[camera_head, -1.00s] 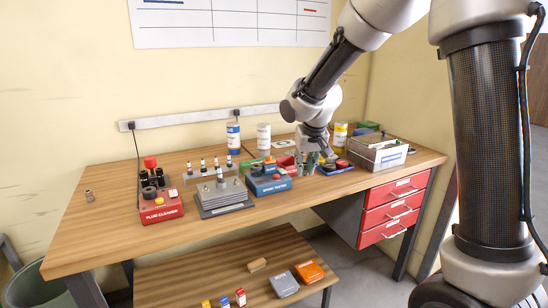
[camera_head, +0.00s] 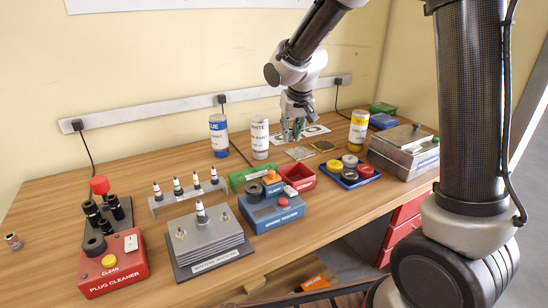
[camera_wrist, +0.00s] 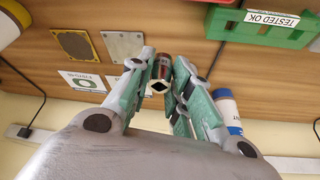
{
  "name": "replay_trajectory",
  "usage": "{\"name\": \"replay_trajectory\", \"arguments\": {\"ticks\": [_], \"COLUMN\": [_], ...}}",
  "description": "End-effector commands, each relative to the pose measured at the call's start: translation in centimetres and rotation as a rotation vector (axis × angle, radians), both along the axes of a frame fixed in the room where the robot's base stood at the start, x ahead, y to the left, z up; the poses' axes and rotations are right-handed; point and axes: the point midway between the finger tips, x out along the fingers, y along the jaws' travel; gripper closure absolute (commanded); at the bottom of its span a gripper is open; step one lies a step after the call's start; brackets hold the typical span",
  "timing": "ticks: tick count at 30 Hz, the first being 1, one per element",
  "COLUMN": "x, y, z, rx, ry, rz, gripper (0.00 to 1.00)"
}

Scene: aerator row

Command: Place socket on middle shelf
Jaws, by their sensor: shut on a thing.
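My gripper (camera_head: 292,131) is over the back of the workbench, beside the white spray can. It also shows in the wrist view (camera_wrist: 159,88), with its green-padded fingers closed on a short dark metal socket (camera_wrist: 160,74). The socket has a square hole in the end facing the wrist camera and a reddish-brown band on its side. In the head view the socket is too small and covered to make out. No middle shelf can be made out; a sliver of a low board with an orange box (camera_head: 315,283) shows below the bench's front edge.
On the bench (camera_head: 60,215) stand a red plug cleaner (camera_head: 115,271), a grey block (camera_head: 208,246), a blue tester (camera_head: 272,211), a blue tray (camera_head: 346,183), a grey bin (camera_head: 402,158) and spray cans (camera_head: 219,138). A wall stands behind.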

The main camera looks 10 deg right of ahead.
Motion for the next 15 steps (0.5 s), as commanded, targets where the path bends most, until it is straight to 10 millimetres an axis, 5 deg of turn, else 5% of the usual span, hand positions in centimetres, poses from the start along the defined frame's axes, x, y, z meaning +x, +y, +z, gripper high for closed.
{"name": "replay_trajectory", "arguments": {"ticks": [15], "x": [-0.1], "y": [-0.1], "z": [-7.5], "rx": [-0.002], "ry": [0.005], "rz": [0.0], "gripper": [1.0]}}
